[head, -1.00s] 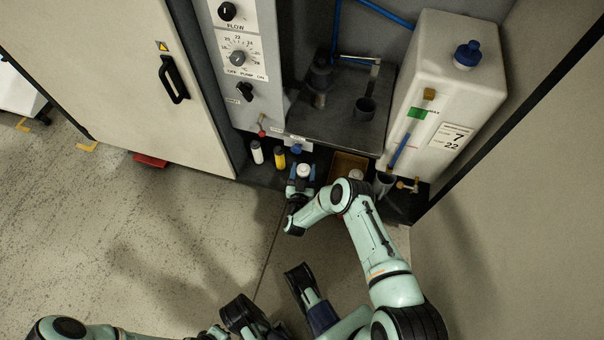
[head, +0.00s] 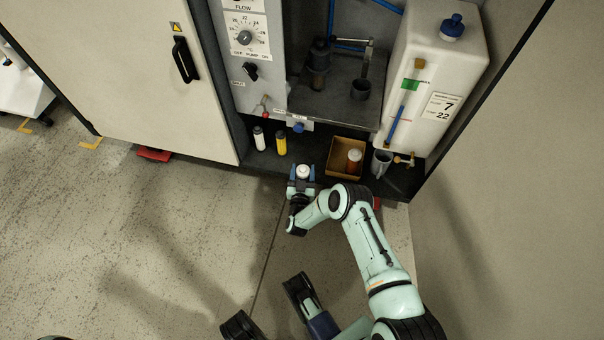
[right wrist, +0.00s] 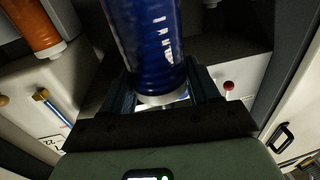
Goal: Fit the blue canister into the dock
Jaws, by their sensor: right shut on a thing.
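The blue canister (right wrist: 143,40) is between the fingers of my right gripper (right wrist: 163,92) in the right wrist view, its white end towards the palm. In the head view only its white end (head: 303,171) shows clearly. My right gripper (head: 302,181) is shut on it, in front of the cabinet's dark lower shelf. No dock is plainly recognisable. A small labelled panel with a blue fitting (head: 298,127) is above and behind the gripper, apart from the canister. My left gripper is not clearly visible.
A white bottle (head: 258,138) and a yellow bottle (head: 281,143) stand left of the gripper. A tan box (head: 337,146) holding an orange canister (head: 353,162) and a grey cup (head: 380,163) are to the right. A white tank (head: 437,75) stands above the cup.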

